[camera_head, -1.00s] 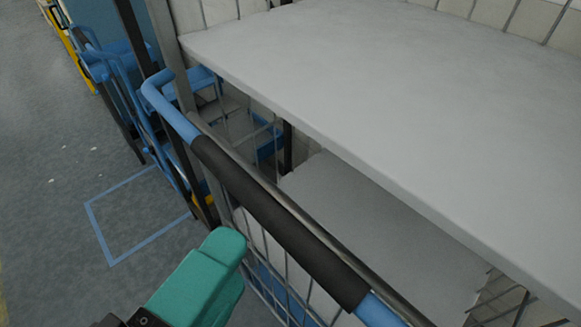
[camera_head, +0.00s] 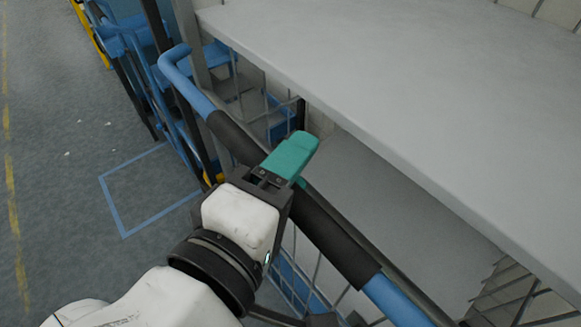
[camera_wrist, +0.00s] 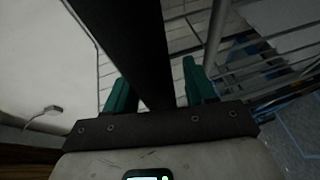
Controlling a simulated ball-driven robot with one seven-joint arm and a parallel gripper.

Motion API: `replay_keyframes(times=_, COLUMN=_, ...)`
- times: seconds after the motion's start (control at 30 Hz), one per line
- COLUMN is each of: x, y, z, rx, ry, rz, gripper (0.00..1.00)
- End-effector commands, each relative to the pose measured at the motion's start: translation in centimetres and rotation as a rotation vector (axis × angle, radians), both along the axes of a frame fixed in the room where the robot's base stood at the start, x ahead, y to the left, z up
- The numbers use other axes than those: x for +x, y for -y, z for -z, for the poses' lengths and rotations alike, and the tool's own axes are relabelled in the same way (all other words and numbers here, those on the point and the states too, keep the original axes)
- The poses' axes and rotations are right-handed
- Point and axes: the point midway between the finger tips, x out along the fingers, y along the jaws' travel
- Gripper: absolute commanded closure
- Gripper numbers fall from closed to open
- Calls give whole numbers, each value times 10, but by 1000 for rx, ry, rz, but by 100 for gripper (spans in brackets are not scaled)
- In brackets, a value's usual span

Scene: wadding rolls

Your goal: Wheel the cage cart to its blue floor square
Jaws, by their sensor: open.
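The cage cart (camera_head: 190,45) fills the right of the head view, with grey shelves and wire sides. Its push handle (camera_head: 335,240) is a blue bar with a black grip sleeve. My gripper (camera_head: 297,168) is at this sleeve, its teal fingers open. In the wrist view, the dark handle bar (camera_wrist: 128,40) runs between the two open fingers of my gripper (camera_wrist: 158,85); I cannot tell whether they touch it. The blue floor square (camera_head: 111,208) is an outline on the grey floor, left of the cart. The cart's wheels are hidden.
A blue-framed cart or rack (camera_head: 140,75) stands beyond the square at the upper left, with yellow parts behind it. A worn yellow line (camera_head: 13,200) runs along the floor at far left. Floor between that line and the square looks clear, apart from small white scraps.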

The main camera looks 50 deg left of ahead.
Motion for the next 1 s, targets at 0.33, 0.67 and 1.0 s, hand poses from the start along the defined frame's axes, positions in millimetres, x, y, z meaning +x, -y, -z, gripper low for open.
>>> replay_keyframes(times=0.33, x=0, y=0, z=0, rx=-1, ry=0, rz=0, gripper=71)
replay_keyframes(times=0.67, x=-1, y=0, z=0, rx=-1, ry=-1, rz=0, gripper=100)
replay_keyframes(times=1.0, x=0, y=0, z=0, rx=-2, ry=-1, rz=-1, gripper=100)
